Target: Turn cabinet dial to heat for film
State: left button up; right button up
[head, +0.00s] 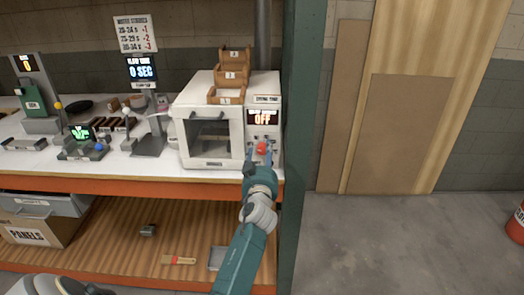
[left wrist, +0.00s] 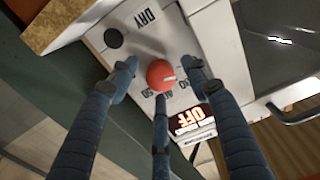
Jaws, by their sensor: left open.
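The white drying cabinet (head: 208,155) stands at the right end of the workbench, with a dark window in its door. Its display (head: 262,117) reads OFF, and the OFF text also shows in the left wrist view (left wrist: 189,123). The red dial (head: 262,149) sits below the display; in the left wrist view the red dial (left wrist: 160,75) has printed labels around it, one reading DRY. My left gripper (head: 260,160) is open in front of the panel. In the left wrist view its fingers (left wrist: 160,82) are spread around the dial, with visible gaps at the sides.
Small wooden bins (head: 231,75) stand on the cabinet. A dark green post (head: 304,110) rises close to its right. Instruments with displays (head: 82,134) fill the bench to the left. A lower shelf (head: 120,250) holds a brush and boxes.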

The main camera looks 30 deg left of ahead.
pick_arm(q)
jog(key=shift+s+d+r, duration=0.1)
jog(key=c, duration=1.2)
jog(key=shift+o, duration=0.2)
jog(key=shift+m, duration=0.8)
jog(key=m, duration=0.4)
jog(key=shift+r+m+b, duration=0.15)
jog(key=shift+m+b, duration=0.15)
jog(key=shift+m, duration=1.2)
pick_arm(e)
jog(key=shift+s+d+f, duration=0.15)
jog(key=shift+s+f, duration=0.1)
jog(key=shift+s, duration=0.5)
